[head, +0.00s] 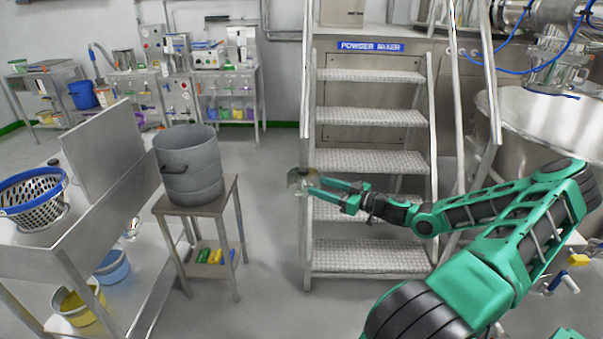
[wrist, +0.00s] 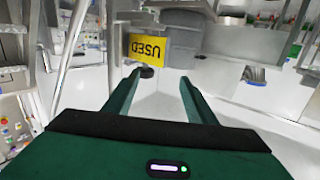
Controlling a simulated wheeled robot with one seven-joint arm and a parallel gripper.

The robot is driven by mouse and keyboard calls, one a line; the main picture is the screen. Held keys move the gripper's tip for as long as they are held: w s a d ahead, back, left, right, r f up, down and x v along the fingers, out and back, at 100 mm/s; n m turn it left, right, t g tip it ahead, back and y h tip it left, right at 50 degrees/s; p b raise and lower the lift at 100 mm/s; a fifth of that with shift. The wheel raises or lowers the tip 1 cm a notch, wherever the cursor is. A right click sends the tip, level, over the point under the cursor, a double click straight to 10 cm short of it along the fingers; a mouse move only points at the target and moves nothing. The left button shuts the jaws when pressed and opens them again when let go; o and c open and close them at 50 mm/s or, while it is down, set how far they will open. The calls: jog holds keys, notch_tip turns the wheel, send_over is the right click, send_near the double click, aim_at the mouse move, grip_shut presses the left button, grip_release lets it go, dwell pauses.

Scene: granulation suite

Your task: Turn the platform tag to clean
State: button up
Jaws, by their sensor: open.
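The platform tag (wrist: 150,48) is a yellow plate reading "USED", upside down in the wrist view, just beyond my fingertips and nearer the left finger. A small black knob (wrist: 147,72) shows at its edge by that fingertip. In the head view the tag appears as a small brownish plate (head: 294,178) beside the left post of the steps; its writing cannot be read there. My gripper (head: 315,186) is open, its fingers pointing left toward the tag. In the wrist view both fingers (wrist: 160,78) are spread with nothing held between them. I cannot tell whether a finger touches the tag.
Metal steps (head: 370,162) under a "POWDER MIXER" sign (head: 370,47) stand behind my gripper. A grey bucket (head: 190,165) sits on a stool to the left. A steel table with a blue-rimmed basket (head: 33,198) is farther left. The floor between stool and steps is clear.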

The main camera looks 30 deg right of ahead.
aim_at(308, 172)
jog(key=shift+m+t+h, duration=0.3)
jog(key=shift+t+h, duration=0.1)
jog(key=shift+t, duration=0.2)
jog(key=w, duration=0.3)
jog(key=w+r, duration=0.1)
jog(key=w, duration=0.3)
jog(key=w+a, duration=0.1)
jog(key=w, duration=0.2)
jog(key=shift+w+a+r, duration=0.1)
jog(key=shift+w+r, duration=0.05)
jog(key=shift+w, duration=0.05)
jog(key=c, duration=1)
